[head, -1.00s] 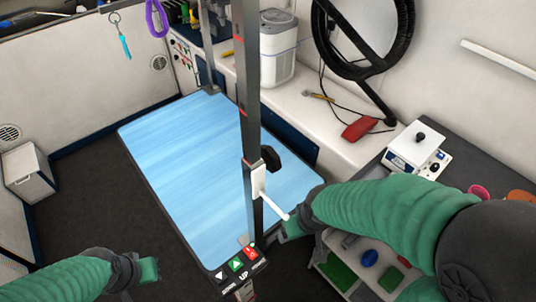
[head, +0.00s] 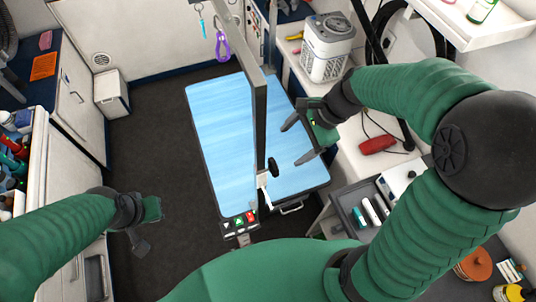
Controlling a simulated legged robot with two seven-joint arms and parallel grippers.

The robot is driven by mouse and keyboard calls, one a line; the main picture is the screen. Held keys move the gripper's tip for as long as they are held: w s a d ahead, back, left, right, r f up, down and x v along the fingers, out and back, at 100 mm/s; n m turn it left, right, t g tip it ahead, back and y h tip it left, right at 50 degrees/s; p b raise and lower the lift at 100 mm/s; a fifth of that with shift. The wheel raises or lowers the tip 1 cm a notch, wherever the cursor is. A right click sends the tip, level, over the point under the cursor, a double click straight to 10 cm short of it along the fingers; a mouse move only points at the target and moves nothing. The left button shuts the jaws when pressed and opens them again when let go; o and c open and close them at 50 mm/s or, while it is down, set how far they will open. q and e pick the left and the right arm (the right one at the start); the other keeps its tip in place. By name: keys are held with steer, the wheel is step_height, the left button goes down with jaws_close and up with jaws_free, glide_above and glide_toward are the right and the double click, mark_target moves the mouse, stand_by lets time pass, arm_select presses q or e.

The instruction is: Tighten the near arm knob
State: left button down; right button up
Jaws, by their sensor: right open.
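The black near arm knob (head: 273,167) sits on the right side of the near upright post (head: 260,115), low down by a white clamp (head: 263,181) at the near end of the blue grooming table (head: 225,130). My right gripper (head: 290,146) is open and empty. Its two dark fingers are spread above and to the right of the knob, pointing left toward the post; they appear apart from the knob. My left gripper (head: 147,226) is low over the dark floor, left of the table, well away from the knob; its finger opening is unclear.
A control panel (head: 240,223) with arrow buttons is at the table's near edge. A purple loop (head: 222,46) hangs near the post top. A white dryer box (head: 328,47), a red item (head: 377,145) and a grey drawer cart (head: 350,195) stand right. Floor left is clear.

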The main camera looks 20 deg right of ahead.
steer(key=p, duration=0.1)
glide_toward(277, 165)
step_height(277, 165, down, 6)
steer(key=w, duration=0.1)
steer(key=a+f, duration=0.1)
steer(key=w+a+f, duration=0.1)
steer(key=a+f, duration=0.3)
steer(key=shift+w, duration=0.4)
steer(key=shift+r, duration=0.1)
steer(key=shift+s+d, duration=0.15)
steer(key=shift+d, duration=0.45)
steer(key=shift+c, duration=0.9)
steer(key=shift+d, duration=0.75)
steer(key=c, duration=0.5)
steer(key=shift+d, duration=0.15)
steer(key=shift+c, duration=1.1)
steer(key=shift+a, duration=0.35)
steer(key=c, duration=0.5)
steer(key=shift+a, duration=0.35)
arm_select(q)
steer(key=d, duration=0.1)
steer(key=d+r, duration=0.2)
steer(key=shift+s+d, duration=0.2)
steer(key=shift+s, duration=0.1)
arm_select(e)
steer(key=shift+o, duration=0.2)
arm_select(q)
steer(key=shift+d, duration=0.1)
arm_select(e)
steer(key=shift+d, duration=0.1)
